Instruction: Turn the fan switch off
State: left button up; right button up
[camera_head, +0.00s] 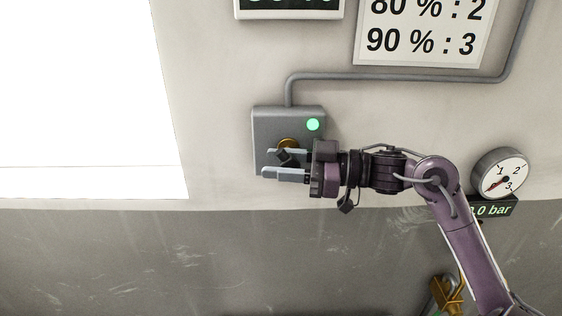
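The fan switch is a grey box (262,125) on the wall, with a lit green lamp (313,124) at its upper right. Its rotary knob (288,144) has a brass-coloured ring and a dark handle, partly hidden by my fingers. My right gripper (266,162) comes in from the right, in front of the box. Its two light grey fingers are apart, one above the other, with the dark handle showing between them. I cannot tell whether either finger touches the handle. My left gripper is not in view.
A grey conduit (400,77) runs from the box top to the right. A round gauge (500,173) with a "bar" display is at the right. A percentage sign (425,30) hangs above. A bright white panel (80,90) fills the upper left. A brass-coloured fitting (446,295) is at lower right.

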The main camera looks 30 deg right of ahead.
grip_shut()
jog(key=shift+r+g+h+p, duration=0.1)
jog(key=shift+g+h+p, duration=0.2)
jog(key=shift+p, duration=0.3)
jog(key=g+h+p, duration=0.1)
jog(key=p, duration=0.2)
jog(key=g+h+p, duration=0.1)
jog(key=h+p, duration=0.1)
jog(key=p, duration=0.1)
jog(key=n+g+h+p, duration=0.1)
jog(key=h+p, duration=0.1)
jog(key=p, duration=0.1)
jog(key=shift+s+d+g, duration=0.1)
jog(key=shift+d+g, duration=0.15)
jog(key=shift+g, duration=0.15)
jog(key=shift+d+f+g+h+p, duration=0.1)
jog(key=shift+f+g+h+p, duration=0.45)
jog(key=shift+h, duration=0.25)
jog(key=shift+s+d+f+g+h, duration=0.1)
jog(key=shift+s+f+g+h, duration=0.1)
jog(key=shift+g+h, duration=0.55)
